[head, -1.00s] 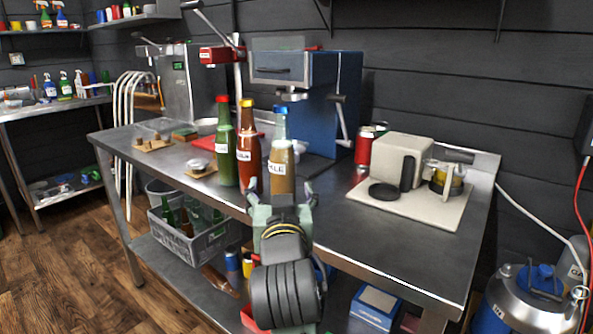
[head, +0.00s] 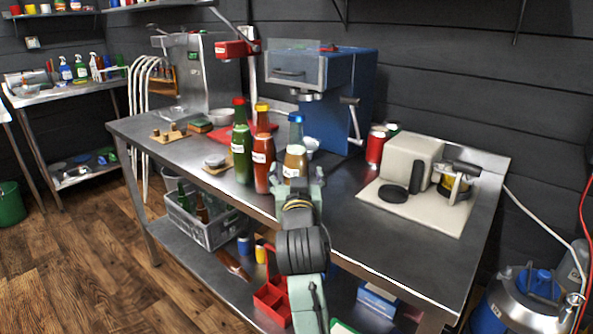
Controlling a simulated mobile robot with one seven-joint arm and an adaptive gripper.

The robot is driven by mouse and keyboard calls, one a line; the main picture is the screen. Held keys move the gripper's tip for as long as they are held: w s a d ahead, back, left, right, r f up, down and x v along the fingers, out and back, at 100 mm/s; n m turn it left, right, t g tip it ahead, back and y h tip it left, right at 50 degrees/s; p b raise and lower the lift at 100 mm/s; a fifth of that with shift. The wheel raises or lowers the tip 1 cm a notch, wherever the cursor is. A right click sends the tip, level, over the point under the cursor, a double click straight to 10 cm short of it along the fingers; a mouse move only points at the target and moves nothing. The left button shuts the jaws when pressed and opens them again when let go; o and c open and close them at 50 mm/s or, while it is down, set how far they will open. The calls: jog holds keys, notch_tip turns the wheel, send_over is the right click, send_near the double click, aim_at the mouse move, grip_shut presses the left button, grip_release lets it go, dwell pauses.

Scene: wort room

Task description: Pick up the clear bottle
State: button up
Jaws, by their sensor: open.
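The clear bottle (head: 296,160) stands upright near the front edge of the steel bench, rightmost of three bottles. It has a blue cap, brownish contents and a pale label, and its lower part is hidden by my gripper. My gripper (head: 300,184) is open and low in front of the clear bottle, overlapping it in the picture. I cannot tell whether the fingers touch it or reach around it. Beside it stand a red-brown bottle (head: 263,165) with a yellow cap and a green bottle (head: 242,152) with a red cap.
The steel bench (head: 345,225) is bare to the right of the bottles, up to a pale mat (head: 440,220) with a beige device (head: 411,160). A blue machine (head: 335,100) stands behind. A grey crate (head: 202,222) of bottles sits on the lower shelf.

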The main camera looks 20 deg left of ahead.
jog(key=shift+w+a, duration=0.25)
jog(key=shift+w, duration=0.3)
jog(key=shift+c, duration=0.4)
jog(key=shift+r, duration=0.1)
grip_shut()
